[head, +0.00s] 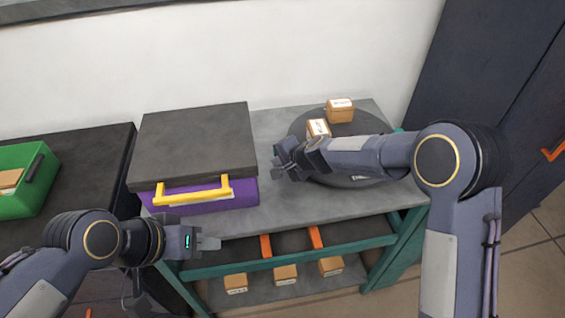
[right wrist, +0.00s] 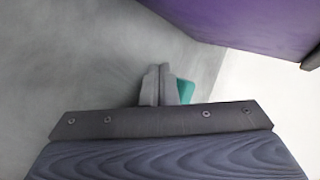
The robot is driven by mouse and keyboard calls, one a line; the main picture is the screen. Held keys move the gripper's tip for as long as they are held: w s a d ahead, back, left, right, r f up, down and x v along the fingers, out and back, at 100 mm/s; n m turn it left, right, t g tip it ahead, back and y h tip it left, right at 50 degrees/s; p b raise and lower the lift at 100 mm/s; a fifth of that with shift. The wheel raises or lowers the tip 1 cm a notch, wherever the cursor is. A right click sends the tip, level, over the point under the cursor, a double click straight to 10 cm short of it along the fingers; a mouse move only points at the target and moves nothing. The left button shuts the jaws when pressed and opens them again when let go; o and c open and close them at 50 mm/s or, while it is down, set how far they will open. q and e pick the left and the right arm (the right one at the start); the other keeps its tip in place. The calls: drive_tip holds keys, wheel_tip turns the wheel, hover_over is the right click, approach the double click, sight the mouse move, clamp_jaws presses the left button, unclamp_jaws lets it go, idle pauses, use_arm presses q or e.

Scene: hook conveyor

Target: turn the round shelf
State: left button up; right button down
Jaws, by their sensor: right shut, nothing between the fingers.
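The round shelf (head: 368,122) is a dark grey disc on the grey table, at the right in the head view. Two small orange-brown boxes, a rear one (head: 340,110) and a front one (head: 318,128), stand on it. My right forearm crosses over the disc and hides its middle. My right gripper (head: 279,164) is just left of the disc's edge, shut and empty; its fingers show together in the right wrist view (right wrist: 160,85). My left gripper (head: 208,243) is at the table's front left edge, away from the disc; its finger gap is unclear.
A purple case (head: 205,200) with a dark lid and yellow handle stands left of my right gripper. A green bin (head: 28,190) is at far left. Several small boxes lie on the lower shelf (head: 310,285). The table front between case and disc is clear.

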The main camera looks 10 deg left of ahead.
drive_tip(key=shift+w+a+m, duration=0.3)
drive_tip(key=shift+w, duration=0.15)
drive_tip(key=shift+w, duration=0.1)
drive_tip(key=shift+d, duration=0.1)
